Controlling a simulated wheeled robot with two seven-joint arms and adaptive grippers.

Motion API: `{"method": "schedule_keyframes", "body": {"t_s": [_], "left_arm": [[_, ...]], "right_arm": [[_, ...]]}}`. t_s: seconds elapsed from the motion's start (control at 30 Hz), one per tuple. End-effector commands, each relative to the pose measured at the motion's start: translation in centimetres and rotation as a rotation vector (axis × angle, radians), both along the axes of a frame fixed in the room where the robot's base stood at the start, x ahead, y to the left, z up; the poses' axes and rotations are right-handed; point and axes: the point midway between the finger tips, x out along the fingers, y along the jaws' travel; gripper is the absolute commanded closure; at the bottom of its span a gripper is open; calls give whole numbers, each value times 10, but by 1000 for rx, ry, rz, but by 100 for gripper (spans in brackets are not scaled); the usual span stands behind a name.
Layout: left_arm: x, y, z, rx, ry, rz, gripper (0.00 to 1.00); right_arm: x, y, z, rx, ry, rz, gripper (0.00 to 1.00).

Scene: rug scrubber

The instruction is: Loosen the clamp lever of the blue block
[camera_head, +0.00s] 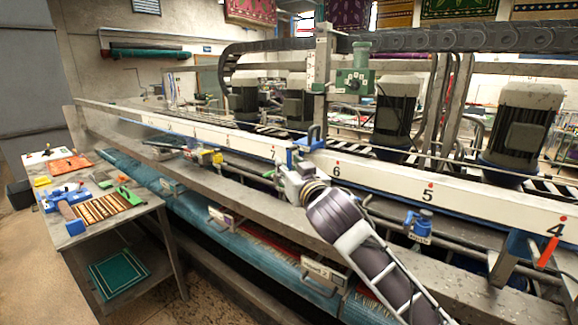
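A blue block (311,139) with an upright blue handle-like part sits on the long white numbered beam (380,186), left of the number 6. My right arm reaches up from the bottom right. Its gripper (290,166) is at the front face of the beam, just below and left of the blue block. The fingers are small and partly hidden by the wrist, so I cannot tell whether they touch the block or a lever. The clamp lever cannot be made out clearly. My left gripper is not in view.
A smaller blue fitting (418,226) sits on the lower rail at right, and an orange handle (547,252) hangs near the number 4. A yellow fitting (206,157) is farther left. Rolled rugs (225,215) lie under the rail. A tool table (135,218) stands at left.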

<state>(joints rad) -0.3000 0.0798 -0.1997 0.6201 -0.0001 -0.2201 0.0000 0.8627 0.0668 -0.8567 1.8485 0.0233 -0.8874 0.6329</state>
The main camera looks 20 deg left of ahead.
Motion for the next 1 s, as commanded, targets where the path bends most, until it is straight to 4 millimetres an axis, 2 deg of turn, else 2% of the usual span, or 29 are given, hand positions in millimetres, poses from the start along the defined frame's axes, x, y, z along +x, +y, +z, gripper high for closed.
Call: {"method": "schedule_keyframes", "body": {"t_s": [0.43,0.7,1.0], "left_arm": [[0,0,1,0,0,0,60],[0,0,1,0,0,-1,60],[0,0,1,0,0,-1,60]], "right_arm": [[4,3,0,0,-1,1,66],[4,3,0,0,-1,1,100],[3,3,0,0,-1,1,100]]}}
